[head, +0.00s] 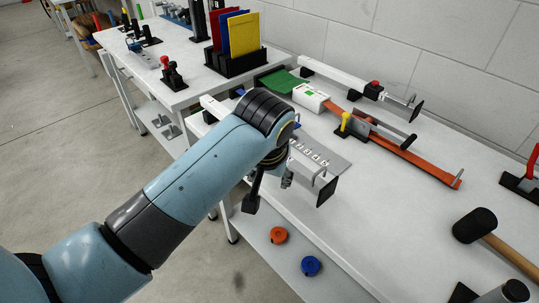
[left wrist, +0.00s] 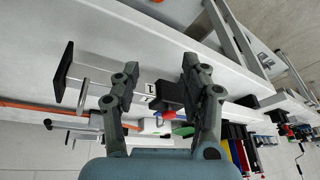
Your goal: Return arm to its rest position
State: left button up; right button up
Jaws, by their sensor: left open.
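My left arm reaches in from the lower left in the head view. Its gripper (head: 268,194) hangs past the front edge of the white workbench (head: 350,235), mostly hidden behind my wrist. In the left wrist view the left gripper (left wrist: 160,80) is open, its two dark fingers spread with nothing held between them. A clamp bar with a black end plate (head: 326,191) lies close to the right of the gripper; its plate also shows in the left wrist view (left wrist: 63,68). My right gripper is in neither view.
An orange rail (head: 420,163) and a long white clamp (head: 335,78) lie farther back. A mallet (head: 475,225) lies at the right. A rack of coloured folders (head: 235,62) stands on the bench behind. Orange (head: 278,235) and blue (head: 311,265) rings lie on the lower shelf.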

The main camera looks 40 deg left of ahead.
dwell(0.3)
pick_arm(q)
jog(key=s+a+f+m+g+b, duration=0.1)
jog(key=s+f+b, duration=0.4)
jog(key=f, duration=0.6)
jog(key=s+f+g+b, duration=0.2)
jog(key=s+f, duration=0.5)
jog(key=f, duration=0.4)
jog(key=s+a+f+m+g+b, duration=0.1)
jog(key=s+f+b, duration=0.3)
jog(key=s+f, duration=0.5)
jog(key=s+a+f+m+t+h+b, duration=0.1)
jog(key=s+f+m+b, duration=0.1)
jog(key=s+f, duration=1.4)
jog(key=shift+s+a+f+b, duration=0.15)
jog(key=shift+a+f+b, duration=0.1)
jog(key=shift+f+b, duration=0.5)
